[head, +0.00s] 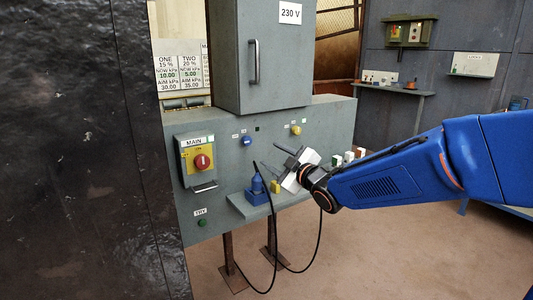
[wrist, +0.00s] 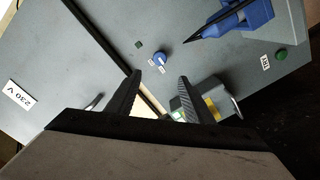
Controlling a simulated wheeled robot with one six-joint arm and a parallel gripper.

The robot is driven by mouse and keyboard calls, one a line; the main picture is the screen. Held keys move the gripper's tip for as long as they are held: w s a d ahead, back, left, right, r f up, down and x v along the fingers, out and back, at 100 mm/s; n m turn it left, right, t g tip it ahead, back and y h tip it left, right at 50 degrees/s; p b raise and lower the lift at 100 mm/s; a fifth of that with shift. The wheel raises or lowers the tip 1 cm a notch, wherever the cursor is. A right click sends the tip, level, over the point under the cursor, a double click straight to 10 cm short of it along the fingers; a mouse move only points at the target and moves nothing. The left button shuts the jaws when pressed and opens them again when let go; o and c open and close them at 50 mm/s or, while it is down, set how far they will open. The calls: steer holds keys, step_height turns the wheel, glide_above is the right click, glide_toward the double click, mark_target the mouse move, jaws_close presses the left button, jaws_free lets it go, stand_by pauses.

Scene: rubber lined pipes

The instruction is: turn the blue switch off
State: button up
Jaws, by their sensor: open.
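The blue switch (head: 247,141) is a small round knob on the grey panel front, below the cabinet. In the wrist view the blue switch (wrist: 160,57) has a pale pointer mark, with small white labels near it too small to read. I cannot tell its setting for sure. My gripper (head: 269,160) is in front of the panel, to the right of and lower than the switch in the head view. In the wrist view my gripper (wrist: 160,76) is open and empty, and the switch shows just beyond the gap between the fingertips, apart from them.
A red MAIN rotary handle (head: 202,162) on a yellow plate is left of the switch. A yellow knob (head: 296,130) is to the right. A blue plug unit (head: 257,192) with a black cable stands on the shelf below. The 230 V cabinet (head: 262,60) rises above.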

steer(key=shift+v, duration=0.9)
steer(key=s+d+f+m+g+h, duration=0.2)
steer(key=s+d+f+m+h, duration=0.25)
steer(key=d, duration=0.55)
steer(key=s+d+f+m+g+h, duration=0.15)
steer(key=s+d+m+h, duration=0.3)
steer(key=s+d, duration=0.45)
steer(key=s+d+f+m+g, duration=0.2)
steer(key=s+f, duration=0.1)
steer(key=s, duration=0.5)
steer(key=s+d+f+m+g, duration=0.2)
steer(key=s+d+f, duration=0.1)
steer(key=s, duration=0.5)
steer(key=s+d+f+m+g+h, duration=0.1)
steer(key=s+d+f+m+g, duration=0.1)
steer(key=s, duration=0.6)
steer(key=shift+s+d+f+m+g, duration=0.2)
steer(key=shift+s+f+m+g, duration=0.25)
steer(key=shift+f, duration=0.45)
steer(key=shift+w, duration=0.25)
